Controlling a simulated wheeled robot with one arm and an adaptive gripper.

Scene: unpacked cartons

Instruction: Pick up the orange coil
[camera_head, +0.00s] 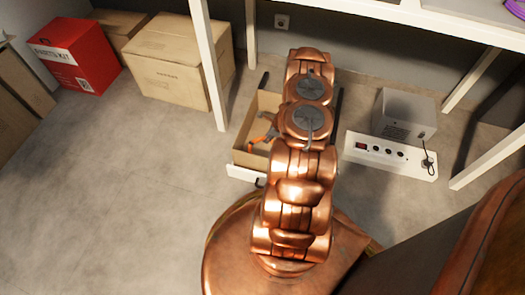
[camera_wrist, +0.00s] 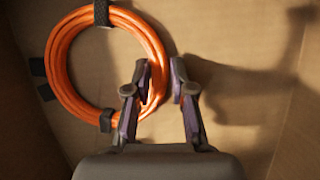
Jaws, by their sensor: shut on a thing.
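The orange coil (camera_wrist: 62,72) lies on the cardboard-coloured bottom of an open box, with dark ties around it in the wrist view. My gripper (camera_wrist: 163,77) is at the coil's right side, its fingertips close together on either side of the strand and shut on it. In the head view a small orange part of the coil (camera_head: 258,140) shows inside the open box (camera_head: 242,160). My own arm hides most of the box and the rest of the coil there.
A white power strip (camera_head: 390,155) and a grey device (camera_head: 400,115) stand right of the box. White table legs (camera_head: 209,60) rise nearby. Brown cartons (camera_head: 175,60) and a red box (camera_head: 73,55) stand at the left.

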